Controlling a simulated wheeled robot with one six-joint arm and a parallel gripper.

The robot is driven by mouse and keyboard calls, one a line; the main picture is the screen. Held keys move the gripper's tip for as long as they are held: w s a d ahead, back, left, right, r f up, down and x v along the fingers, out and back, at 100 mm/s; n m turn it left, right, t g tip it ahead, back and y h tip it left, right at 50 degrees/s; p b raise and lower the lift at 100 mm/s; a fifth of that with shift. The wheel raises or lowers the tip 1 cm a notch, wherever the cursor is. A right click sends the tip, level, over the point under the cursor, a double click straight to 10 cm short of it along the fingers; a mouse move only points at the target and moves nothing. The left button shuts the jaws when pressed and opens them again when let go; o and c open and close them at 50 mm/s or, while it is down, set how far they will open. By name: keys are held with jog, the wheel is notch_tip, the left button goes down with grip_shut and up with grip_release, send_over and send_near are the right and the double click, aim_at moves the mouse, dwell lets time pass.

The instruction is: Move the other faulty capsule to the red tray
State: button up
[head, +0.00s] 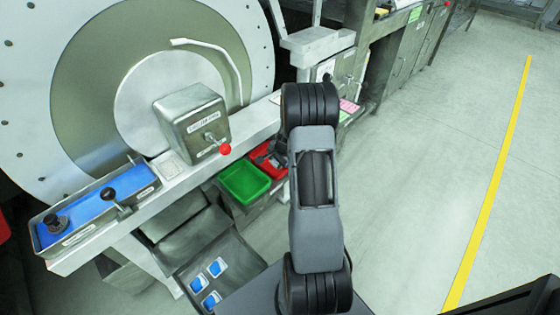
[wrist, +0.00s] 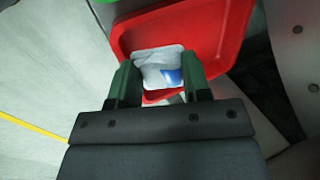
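The red tray (wrist: 218,38) fills the upper middle of the wrist view. In the head view, the red tray (head: 281,171) is partly hidden behind my arm. My gripper (wrist: 159,78) has its two green fingers on either side of a white and blue capsule (wrist: 158,66), apparently pressed against its sides. The capsule is over the near part of the red tray; its height above the tray floor is hard to judge. In the head view, a dark part of my gripper (head: 266,157) shows over the tray, and the held capsule is hidden.
A green tray (head: 245,183) sits left of the red tray and looks empty. Several blue and white capsules (head: 217,267) lie in the metal chute (head: 240,258) below. The large drum and a control box (head: 192,120) with a red-knobbed lever stand close by. Open floor lies to the right.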

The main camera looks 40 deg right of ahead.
jog(key=shift+w+f, duration=0.1)
jog(key=o, duration=0.7)
jog(key=shift+c, duration=0.2)
jog(key=p+v, duration=0.4)
jog(key=v, duration=0.9)
jog(key=shift+r, duration=0.4)
